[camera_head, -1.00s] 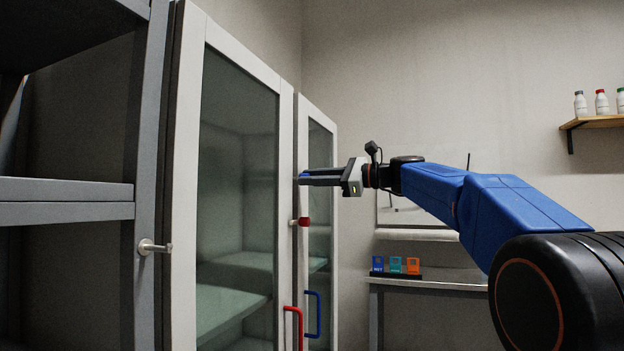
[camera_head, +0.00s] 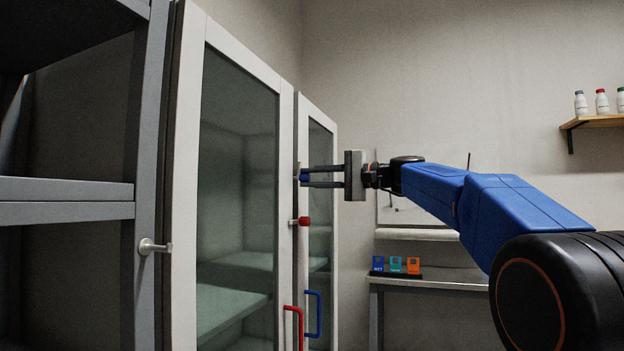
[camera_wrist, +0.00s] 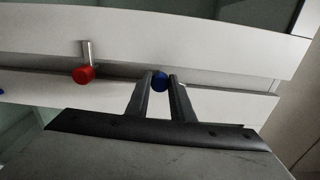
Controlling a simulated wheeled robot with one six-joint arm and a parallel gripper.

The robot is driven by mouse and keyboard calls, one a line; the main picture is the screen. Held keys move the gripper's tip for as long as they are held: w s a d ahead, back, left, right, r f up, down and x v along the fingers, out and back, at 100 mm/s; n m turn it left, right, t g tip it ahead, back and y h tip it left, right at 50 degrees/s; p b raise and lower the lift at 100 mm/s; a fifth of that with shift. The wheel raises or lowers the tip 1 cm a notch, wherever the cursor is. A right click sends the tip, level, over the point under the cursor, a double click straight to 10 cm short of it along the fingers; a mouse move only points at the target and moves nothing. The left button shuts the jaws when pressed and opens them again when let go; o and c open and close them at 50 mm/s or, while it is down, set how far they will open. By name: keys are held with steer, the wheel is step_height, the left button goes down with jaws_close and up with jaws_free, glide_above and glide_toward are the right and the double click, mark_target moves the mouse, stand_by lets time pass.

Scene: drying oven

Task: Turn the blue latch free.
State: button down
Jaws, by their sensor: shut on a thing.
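The blue latch (camera_wrist: 160,82) sits on the frame of the drying oven's doors, near the seam between the two doors. In the wrist view its round blue end lies between the two fingertips of my gripper (camera_wrist: 161,76).
A red handle (camera_head: 298,325) and a blue handle (camera_head: 314,312) are on the glass doors below. A grey shelf (camera_head: 70,211) stands at left. A bench (camera_head: 440,282) with small coloured cards and a wall shelf with bottles are at right.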

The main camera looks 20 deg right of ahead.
steer(key=shift+f+n, duration=0.1)
steer(key=shift+n, duration=1.5)
steer(key=c, duration=1.5)
jaws_free()
steer(key=shift+c, duration=0.2)
steer(key=v, duration=1.7)
steer(key=shift+s+d, duration=0.15)
